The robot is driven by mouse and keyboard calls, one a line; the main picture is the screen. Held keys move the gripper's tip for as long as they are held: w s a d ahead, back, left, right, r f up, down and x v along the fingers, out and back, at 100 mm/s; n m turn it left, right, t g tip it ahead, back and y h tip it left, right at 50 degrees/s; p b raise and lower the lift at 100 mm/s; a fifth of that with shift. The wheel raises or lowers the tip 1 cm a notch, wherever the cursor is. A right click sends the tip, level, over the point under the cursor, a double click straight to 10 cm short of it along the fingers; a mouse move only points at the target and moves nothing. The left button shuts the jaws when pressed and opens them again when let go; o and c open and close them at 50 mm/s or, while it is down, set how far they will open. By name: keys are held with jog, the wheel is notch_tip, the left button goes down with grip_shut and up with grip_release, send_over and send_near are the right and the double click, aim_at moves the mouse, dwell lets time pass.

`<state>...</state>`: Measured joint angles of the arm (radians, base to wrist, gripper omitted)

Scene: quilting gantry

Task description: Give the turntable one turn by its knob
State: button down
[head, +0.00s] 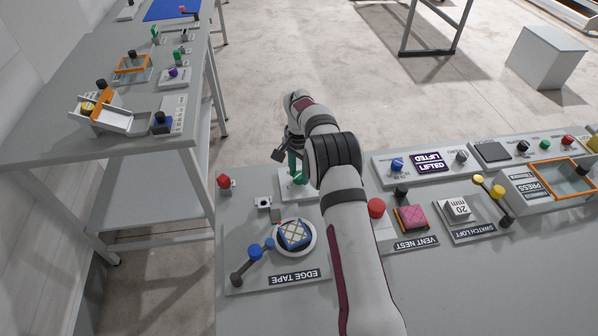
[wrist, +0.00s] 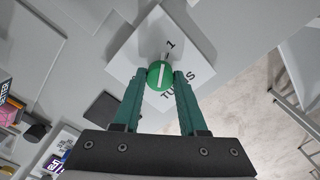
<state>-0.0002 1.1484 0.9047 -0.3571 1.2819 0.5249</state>
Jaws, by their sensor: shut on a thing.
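A green round knob (wrist: 160,75) with a white line across its top stands on a white plate (wrist: 125,65) printed "TURNS" and "1". In the wrist view my gripper (wrist: 164,82) has its two teal fingers on either side of the knob, shut on it. The white line points roughly up and down in that view. In the head view the white plate (head: 286,191) sits at the back edge of the bench, and my gripper (head: 294,172) reaches down over it. The knob cannot be told apart from the teal fingers there, and my arm covers part of the area.
Open floor lies behind.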

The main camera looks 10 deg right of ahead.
aim_at(299, 175)
jog(key=shift+m, duration=0.5)
jog(key=shift+c, duration=2.2)
grip_release()
notch_tip(299, 175, up, 16)
